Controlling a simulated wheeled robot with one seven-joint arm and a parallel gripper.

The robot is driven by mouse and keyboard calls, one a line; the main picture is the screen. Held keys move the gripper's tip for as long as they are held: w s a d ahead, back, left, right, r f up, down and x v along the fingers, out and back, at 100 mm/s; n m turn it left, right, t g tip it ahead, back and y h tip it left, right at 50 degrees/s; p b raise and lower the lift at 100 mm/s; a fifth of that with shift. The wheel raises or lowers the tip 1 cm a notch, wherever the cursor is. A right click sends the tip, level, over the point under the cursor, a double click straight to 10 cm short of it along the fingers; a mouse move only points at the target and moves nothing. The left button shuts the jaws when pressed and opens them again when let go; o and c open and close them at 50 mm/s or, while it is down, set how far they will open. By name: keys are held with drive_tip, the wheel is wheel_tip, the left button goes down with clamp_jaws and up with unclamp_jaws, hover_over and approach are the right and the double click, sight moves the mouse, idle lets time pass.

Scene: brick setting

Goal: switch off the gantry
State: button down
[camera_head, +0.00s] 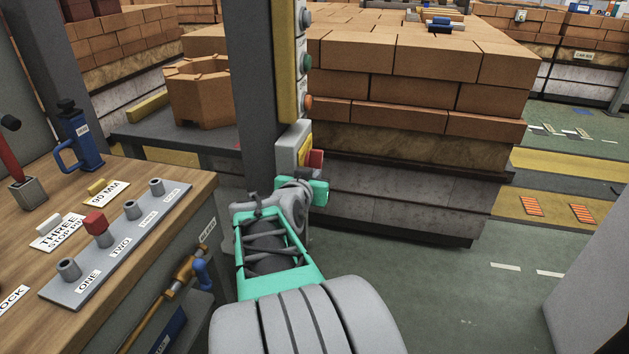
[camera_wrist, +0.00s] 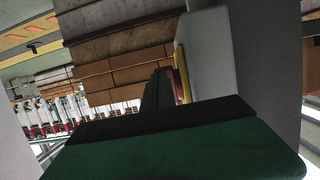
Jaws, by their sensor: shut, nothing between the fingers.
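A dark grey post (camera_head: 255,80) stands in the middle of the head view. It carries a yellow panel (camera_head: 286,60) with a grey, a green and an orange button on its right face. Below is a light grey box (camera_head: 292,142) with a yellow plate and a red part (camera_head: 316,160), likely a switch. My green gripper (camera_head: 318,190) is shut and empty just below the red part; whether they touch cannot be told. In the wrist view the gripper (camera_wrist: 165,130) fills the bottom, and the red part (camera_wrist: 178,90) shows partly behind it, beside the grey box (camera_wrist: 208,50).
A wooden bench (camera_head: 130,175) at left holds a grey strip with several pegs, a red cap and labels. A brick stack (camera_head: 420,95) on a pallet stands close behind the post. Green floor (camera_head: 470,295) is clear at right.

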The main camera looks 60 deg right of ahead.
drive_tip(key=f+h+b, duration=0.1)
drive_tip(key=b, duration=0.4)
drive_tip(key=f+t+h+b, duration=0.1)
drive_tip(key=h+b, duration=0.1)
drive_tip(key=b, duration=0.3)
drive_tip(key=shift+w+d, duration=0.1)
drive_tip(key=shift+d, duration=0.2)
drive_tip(key=shift+f+b, duration=0.1)
drive_tip(key=shift+b, duration=0.45)
drive_tip(key=b, duration=0.2)
drive_tip(key=d+f+b, duration=0.1)
drive_tip(key=b, duration=0.1)
drive_tip(key=shift+w+d, duration=0.25)
drive_tip(key=shift+w+d+b, duration=0.1)
drive_tip(key=shift+d+b, duration=0.1)
drive_tip(key=shift+b, duration=0.3)
